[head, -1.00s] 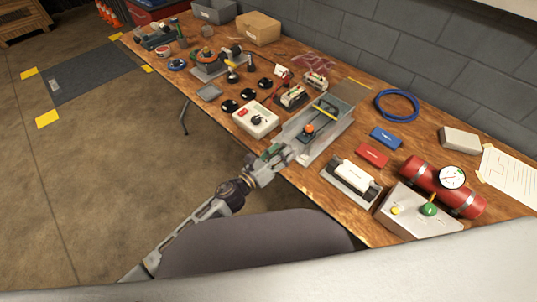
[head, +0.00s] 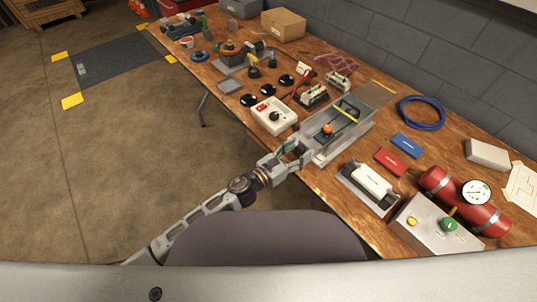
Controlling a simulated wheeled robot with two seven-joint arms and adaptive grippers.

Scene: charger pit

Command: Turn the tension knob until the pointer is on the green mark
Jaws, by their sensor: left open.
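A long grey metal tray-like unit (head: 358,135) stands at the table's front edge. An orange knob (head: 327,129) sits inside it, and a yellow bar (head: 347,115) lies across it. I take the orange knob for the tension knob, but no label can be read. Its pointer and the green mark are too small to make out. My left gripper (head: 299,150) is open and empty at the unit's near left end, short of the orange knob. Whether a finger touches the unit I cannot tell. My right gripper is not in view.
A white box with a black dial (head: 274,116) stands left of the unit. A white block in a grey cradle (head: 370,182), red (head: 390,162) and blue (head: 405,145) blocks lie to the right. A red cylinder with a gauge (head: 465,200) is farther right. Floor before the table is clear.

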